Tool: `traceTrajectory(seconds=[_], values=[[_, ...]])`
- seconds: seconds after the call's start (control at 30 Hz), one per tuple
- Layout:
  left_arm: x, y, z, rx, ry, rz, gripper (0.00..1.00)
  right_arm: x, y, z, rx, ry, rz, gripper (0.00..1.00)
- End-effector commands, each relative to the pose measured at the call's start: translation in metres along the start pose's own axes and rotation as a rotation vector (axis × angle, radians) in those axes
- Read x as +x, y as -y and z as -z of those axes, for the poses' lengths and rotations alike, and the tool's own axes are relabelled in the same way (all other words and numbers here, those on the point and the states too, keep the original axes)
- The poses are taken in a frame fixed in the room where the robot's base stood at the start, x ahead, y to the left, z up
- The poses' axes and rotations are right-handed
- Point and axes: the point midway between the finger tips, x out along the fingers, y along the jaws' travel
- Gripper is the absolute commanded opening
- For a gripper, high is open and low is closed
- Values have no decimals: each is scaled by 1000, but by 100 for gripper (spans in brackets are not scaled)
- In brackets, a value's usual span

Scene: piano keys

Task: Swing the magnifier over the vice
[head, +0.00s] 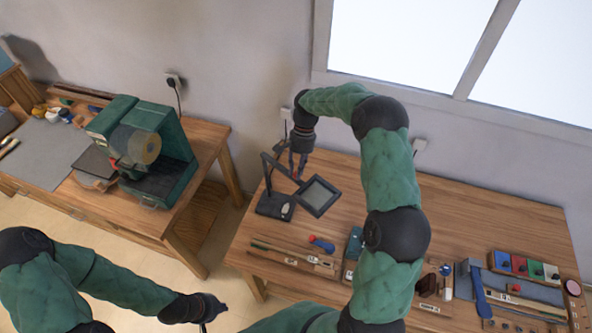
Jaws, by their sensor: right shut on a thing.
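The magnifier (320,196) is a square lens in a dark frame on a thin jointed arm. Its dark base (275,206) stands at the left of the right-hand wooden bench. My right gripper (298,166) reaches down from above and is shut on the magnifier, by its arm near the top of the lens frame. A teal block, seemingly the vice (354,244), is right of and nearer than the lens, partly hidden by my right arm. The lens is not over it. My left gripper (205,322) is low in the picture, away from the bench; its fingers are too unclear to read.
The wooden bench (480,215) has free room at its back right. Rulers (290,255) and a red-blue tool (321,244) lie near its front left. Coloured bins (525,266) stand at the right. A green machine (145,150) stands on another bench at left.

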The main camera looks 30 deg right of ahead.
Motion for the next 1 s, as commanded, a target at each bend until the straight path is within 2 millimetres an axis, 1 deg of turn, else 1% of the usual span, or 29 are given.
traceTrajectory(seconds=[0.27, 0.3, 0.37, 0.4, 0.77, 0.87, 1.0], values=[[0, 0, 0, 0, 0, 0, 0, 1, -2, 1, 0, 0, -4, 0], [0, 0, 0, 0, 0, 0, 0, 1, -2, 1, 0, 0, -4, 32], [0, 0, 0, 0, 0, 0, 0, 1, -2, 1, 0, 0, -4, 49], [0, 0, 0, 0, 0, 0, 0, 1, -2, 1, 0, 0, -3, 50], [0, 0, 0, 0, 0, 0, 0, -3, 0, 0, 1, -2, -1, 50], [0, 0, 0, 0, 0, 0, 0, -12, 0, 1, 1, -3, 0, 50], [0, 0, 0, 0, 0, 0, 0, -36, 0, 1, 1, -4, 1, 50]])
